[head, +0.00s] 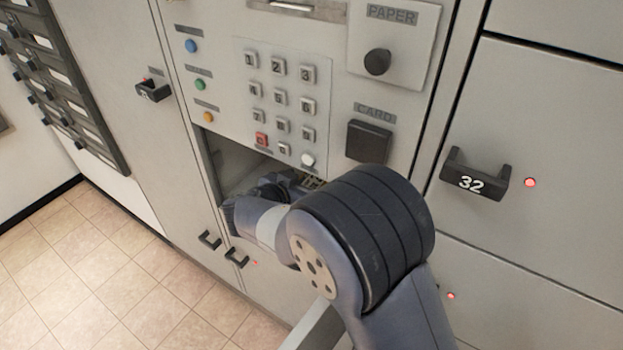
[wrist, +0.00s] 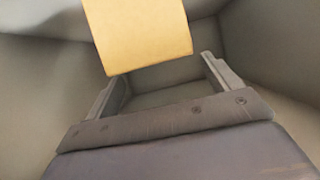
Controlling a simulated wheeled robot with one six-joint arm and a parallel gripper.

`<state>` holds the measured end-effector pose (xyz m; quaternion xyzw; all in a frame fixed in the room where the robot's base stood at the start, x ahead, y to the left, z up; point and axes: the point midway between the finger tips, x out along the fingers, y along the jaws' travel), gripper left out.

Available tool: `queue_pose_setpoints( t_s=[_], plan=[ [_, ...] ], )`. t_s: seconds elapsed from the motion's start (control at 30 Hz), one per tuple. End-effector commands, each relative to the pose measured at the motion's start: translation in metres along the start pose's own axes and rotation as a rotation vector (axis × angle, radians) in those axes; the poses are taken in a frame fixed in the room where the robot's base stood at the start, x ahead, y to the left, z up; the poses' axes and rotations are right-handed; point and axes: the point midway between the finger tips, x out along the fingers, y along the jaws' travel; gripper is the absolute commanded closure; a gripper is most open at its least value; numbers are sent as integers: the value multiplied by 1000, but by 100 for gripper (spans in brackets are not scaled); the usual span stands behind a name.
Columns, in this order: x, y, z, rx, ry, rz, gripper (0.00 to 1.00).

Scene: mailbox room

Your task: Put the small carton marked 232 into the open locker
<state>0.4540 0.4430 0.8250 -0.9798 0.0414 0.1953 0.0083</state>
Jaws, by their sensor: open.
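The open locker (head: 232,165) is a dark square opening below the keypad in the head view. My arm reaches into it, and my gripper (head: 290,184) is partly hidden inside. In the wrist view my gripper (wrist: 162,72) is open, its two fingers wide apart, with grey locker walls around them. A plain yellow-tan carton (wrist: 142,34) shows at the top of the wrist view, cut off by the frame edge, and no number is visible on it. The fingers are not closed on it; whether they touch it I cannot tell.
A keypad panel (head: 282,93) sits directly above the opening. A shut locker door marked 32 (head: 575,150) with a protruding handle (head: 473,183) is at the right. Dark mail slots (head: 62,88) line the left wall. The tiled floor (head: 95,265) is clear at lower left.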

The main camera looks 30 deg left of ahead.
Motion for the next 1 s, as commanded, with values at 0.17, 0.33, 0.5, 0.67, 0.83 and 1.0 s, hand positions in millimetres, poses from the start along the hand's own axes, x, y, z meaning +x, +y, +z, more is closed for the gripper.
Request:
queue_pose_setpoints(
  t_s=[0.17, 0.33, 0.5, 0.67, 0.83, 1.0],
  plan=[
    [-42, -1, 1, 0, 1, -4, 15],
    [-68, -1, 0, 0, 1, -3, 15],
    [-80, 0, 1, -1, 0, 0, 15],
    [-81, 0, 0, -1, 0, 1, 15],
    [-81, 0, 0, -1, 0, 1, 20],
    [-81, 0, -3, -3, -4, -4, 34]
  ],
)
